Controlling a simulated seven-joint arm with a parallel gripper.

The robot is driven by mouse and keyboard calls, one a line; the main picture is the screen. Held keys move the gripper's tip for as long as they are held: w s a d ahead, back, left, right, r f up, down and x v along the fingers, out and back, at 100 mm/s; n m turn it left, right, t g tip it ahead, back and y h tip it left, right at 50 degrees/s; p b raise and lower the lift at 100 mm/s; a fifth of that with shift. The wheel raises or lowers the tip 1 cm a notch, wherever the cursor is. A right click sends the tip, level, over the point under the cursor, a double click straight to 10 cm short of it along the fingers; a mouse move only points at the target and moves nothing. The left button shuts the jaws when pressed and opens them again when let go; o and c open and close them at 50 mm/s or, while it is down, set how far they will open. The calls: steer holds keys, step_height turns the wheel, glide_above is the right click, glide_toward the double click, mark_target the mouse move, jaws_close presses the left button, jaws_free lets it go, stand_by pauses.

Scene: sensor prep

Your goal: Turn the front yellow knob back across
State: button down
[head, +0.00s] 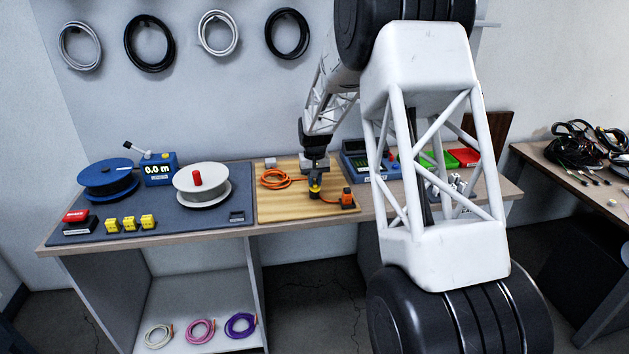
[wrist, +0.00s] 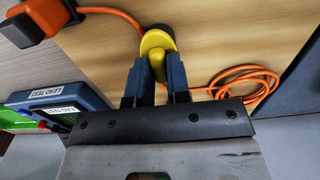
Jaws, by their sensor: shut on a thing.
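The yellow knob (head: 315,191) is on the wooden board (head: 285,208) in the head view, right under my gripper (head: 315,181). In the wrist view the yellow knob (wrist: 157,46) has a rounded head and a raised grip, with a dark part at its edge. My gripper (wrist: 156,80) is shut on the knob's grip, one dark finger on each side. The fingers hide part of the grip. I cannot tell the knob's exact turn angle.
An orange block (head: 347,198) with a cable stands just right of the knob. A coiled orange cable (head: 275,180) lies to the left. A blue tester (head: 362,163) stands behind, right. Spools, a blue meter (head: 159,170) and yellow blocks (head: 130,223) occupy the left mat.

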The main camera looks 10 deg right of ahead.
steer(key=m, duration=0.4)
steer(key=shift+m, duration=0.3)
steer(key=m, duration=0.4)
steer(key=shift+m, duration=0.3)
steer(key=m, duration=0.4)
steer(key=shift+m, duration=2.3)
steer(key=c, duration=1.1)
jaws_free()
